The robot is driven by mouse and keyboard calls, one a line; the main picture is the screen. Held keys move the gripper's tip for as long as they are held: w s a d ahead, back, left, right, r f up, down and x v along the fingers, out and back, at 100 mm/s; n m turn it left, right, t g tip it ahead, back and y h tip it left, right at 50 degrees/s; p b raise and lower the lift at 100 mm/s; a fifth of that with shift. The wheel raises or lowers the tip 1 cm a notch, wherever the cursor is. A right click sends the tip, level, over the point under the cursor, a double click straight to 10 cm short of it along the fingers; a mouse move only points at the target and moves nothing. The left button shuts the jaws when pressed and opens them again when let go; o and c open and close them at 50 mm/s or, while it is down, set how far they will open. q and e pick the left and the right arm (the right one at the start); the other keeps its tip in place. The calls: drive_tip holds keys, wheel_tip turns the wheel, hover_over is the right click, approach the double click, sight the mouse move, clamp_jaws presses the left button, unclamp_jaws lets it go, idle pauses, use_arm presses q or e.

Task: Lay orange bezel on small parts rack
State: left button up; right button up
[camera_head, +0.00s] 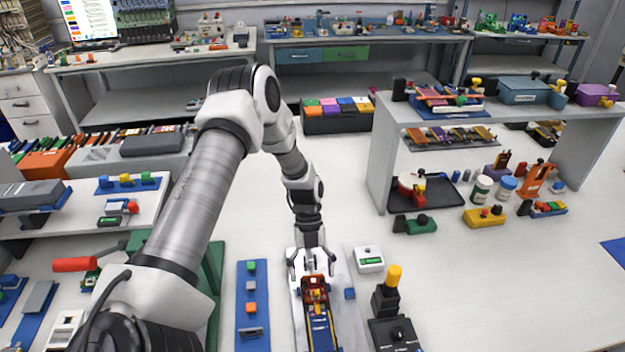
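My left gripper (312,270) points down at the bottom centre, its fingers spread apart on either side of the far end of a red-orange frame-like part (316,291). I cannot tell whether the fingers touch it. This part may be the orange bezel. It lies at the far end of a blue and yellow piece (320,329) on a pale board (347,312). An upright orange part (536,179) stands on the right. I cannot tell for certain which thing is the small parts rack. My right gripper is out of view.
A blue strip (252,334) with small blocks lies left of the board. A white box (369,259) and a black device with a yellow knob (393,277) stand to its right. A grey shelf unit (383,160) stands at the right.

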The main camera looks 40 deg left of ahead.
use_arm(q)
drive_tip(key=shift+s, duration=0.1)
drive_tip(key=c, duration=0.4)
drive_tip(key=shift+c, duration=1.2)
drive_tip(key=shift+r, duration=0.1)
